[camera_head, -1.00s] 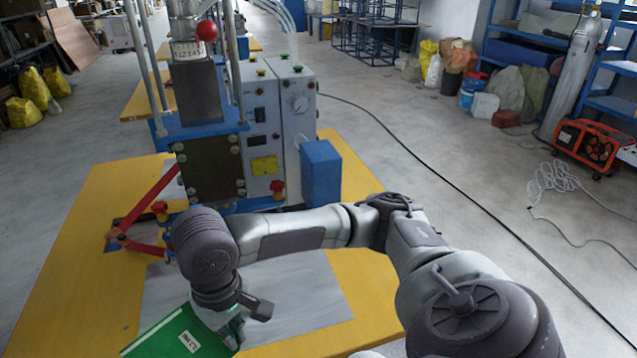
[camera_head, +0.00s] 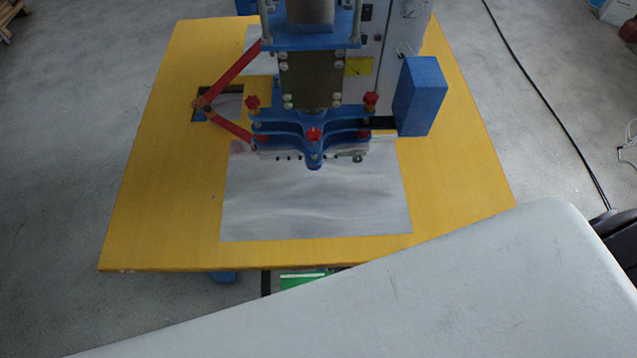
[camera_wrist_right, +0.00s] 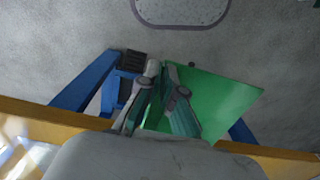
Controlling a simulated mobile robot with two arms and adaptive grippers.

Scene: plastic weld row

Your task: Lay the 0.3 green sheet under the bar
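The green sheet (camera_wrist_right: 225,97) spreads out to the right of my right gripper (camera_wrist_right: 163,88) in the right wrist view. The fingers appear closed on one end of it. In the head view only a small strip of the sheet (camera_head: 303,281) shows, just beyond the table's front edge in the picture. My pale arm hides the rest of it and the right gripper there. The bar (camera_head: 312,154) is at the lower front of the blue press, over the metal plate (camera_head: 315,205). Its label is not visible now. My left gripper is in neither view.
The yellow table (camera_head: 160,200) carries the press, with a blue box (camera_head: 420,95) to its right and red link arms (camera_head: 232,75) to its left. The plate in front of the bar is clear. A black cable (camera_head: 545,110) lies on the floor at right.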

